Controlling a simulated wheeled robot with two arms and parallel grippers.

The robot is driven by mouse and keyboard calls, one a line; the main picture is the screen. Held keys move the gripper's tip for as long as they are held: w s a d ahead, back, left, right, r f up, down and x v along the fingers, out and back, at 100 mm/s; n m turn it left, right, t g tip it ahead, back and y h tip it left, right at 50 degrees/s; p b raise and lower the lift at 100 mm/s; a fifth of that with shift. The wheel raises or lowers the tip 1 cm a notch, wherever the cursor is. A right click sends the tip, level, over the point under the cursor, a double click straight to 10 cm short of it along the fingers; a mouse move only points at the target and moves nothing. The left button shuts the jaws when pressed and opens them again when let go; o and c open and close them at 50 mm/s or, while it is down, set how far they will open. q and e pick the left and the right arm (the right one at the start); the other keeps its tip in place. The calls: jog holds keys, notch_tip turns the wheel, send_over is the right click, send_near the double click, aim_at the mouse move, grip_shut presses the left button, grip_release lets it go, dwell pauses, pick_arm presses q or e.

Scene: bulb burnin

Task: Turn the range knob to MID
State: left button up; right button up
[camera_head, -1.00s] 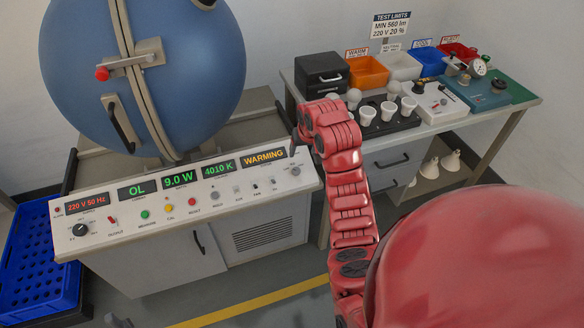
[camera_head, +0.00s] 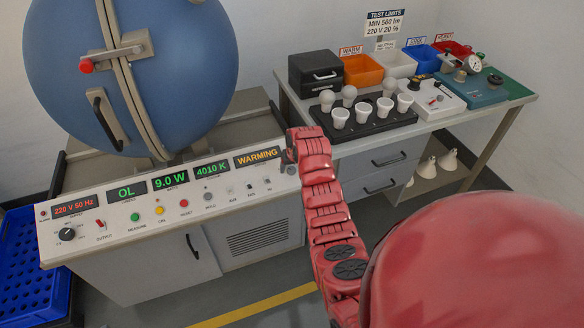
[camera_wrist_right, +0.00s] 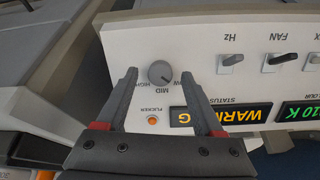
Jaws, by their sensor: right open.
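The range knob is a round grey dial (camera_wrist_right: 161,73) on the white panel, with MID and HIGH lettering beside it in the right wrist view. Its light pointer mark seems to face the lower right of that view, toward lettering partly covered by a finger. In the head view the knob (camera_head: 291,170) is at the panel's right end. My right gripper (camera_wrist_right: 159,76) is open, with one finger on each side of the knob and a gap to it on both sides. In the head view the right gripper (camera_head: 288,157) is just above the knob. My left gripper is not in view.
Toggle switches (camera_wrist_right: 276,61) stand beside the knob, and an orange flicker lamp (camera_wrist_right: 152,120) is near the left finger. The WARMING display (camera_head: 257,156) is lit. A blue sphere (camera_head: 130,70) stands behind the panel. A bench (camera_head: 440,122) with bulbs and bins is right.

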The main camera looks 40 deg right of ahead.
jog(key=shift+w+f, duration=0.15)
jog(key=shift+f, duration=0.15)
grip_shut()
dwell(0.3)
